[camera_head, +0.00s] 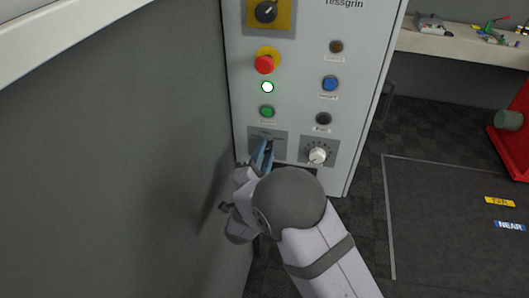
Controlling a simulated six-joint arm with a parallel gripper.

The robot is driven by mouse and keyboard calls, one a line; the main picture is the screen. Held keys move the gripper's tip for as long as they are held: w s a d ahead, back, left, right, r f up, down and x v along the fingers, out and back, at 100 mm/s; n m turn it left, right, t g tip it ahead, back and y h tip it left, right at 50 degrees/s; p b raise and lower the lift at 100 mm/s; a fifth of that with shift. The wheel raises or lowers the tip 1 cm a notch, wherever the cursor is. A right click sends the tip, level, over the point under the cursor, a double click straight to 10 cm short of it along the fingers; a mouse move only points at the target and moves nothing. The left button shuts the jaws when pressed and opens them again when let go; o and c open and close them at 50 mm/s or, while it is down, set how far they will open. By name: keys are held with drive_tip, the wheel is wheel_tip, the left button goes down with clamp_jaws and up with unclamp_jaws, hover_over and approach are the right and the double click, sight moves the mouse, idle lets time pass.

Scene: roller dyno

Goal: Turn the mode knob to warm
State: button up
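A grey label plate (281,138) sits low on the left of the white control cabinet, and its lettering is too small to read. My gripper (264,151) is in front of this plate, with its blue fingers pointing up at it. The fingers cover the middle of the plate, so any knob there is hidden. I cannot tell if the fingers touch anything or how far apart they are. To the right, a white knob (317,155) sits on its own grey plate with a ring of marks. No readable label shows which knob is the mode knob.
Above are a black rotary switch (266,12) on yellow, a red emergency button (264,64), a lit white lamp (267,87), a green button (267,111), a blue button (330,83) and a black button (323,118). A grey wall (120,150) stands close on the left.

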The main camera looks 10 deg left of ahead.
drive_tip(key=shift+n+b, duration=0.3)
drive_tip(key=shift+n, duration=0.1)
drive_tip(key=n, duration=1.7)
idle(0.5)
drive_tip(key=o, duration=1.1)
drive_tip(key=shift+s+a, duration=0.1)
